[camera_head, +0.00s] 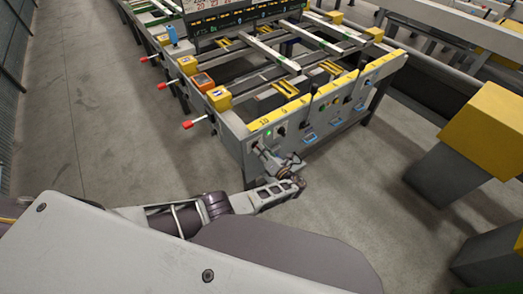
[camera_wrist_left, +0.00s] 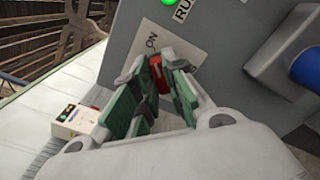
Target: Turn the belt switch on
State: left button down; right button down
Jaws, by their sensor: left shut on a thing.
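The belt switch (camera_wrist_left: 156,70) shows in the left wrist view as a small red part on a grey panel, beside a white label (camera_wrist_left: 165,50) reading "ON". My left gripper (camera_wrist_left: 157,88), with green pads, is shut on it, and the fingers hide most of the switch. In the head view my left gripper (camera_head: 283,162) is at the near left end of the grey table front (camera_head: 320,108), and the switch cannot be made out there. A lit green lamp (camera_wrist_left: 169,2) sits above, by a label reading "RUN". My right gripper is not in view.
Red-tipped levers (camera_head: 188,124) stick out from the table's left side. A yellow-topped block (camera_head: 485,125) stands at right. The floor at left (camera_head: 95,120) is clear.

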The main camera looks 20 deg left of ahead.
pick_arm(q)
jog(key=c, duration=1.5)
grip_release()
jog(key=shift+o, duration=0.2)
jog(key=shift+r, duration=0.25)
jog(key=shift+w+r, duration=0.2)
jog(key=shift+r, duration=1.55)
jog(key=shift+s+r, duration=0.25)
jog(key=shift+r, duration=2.75)
jog(key=shift+w, duration=0.1)
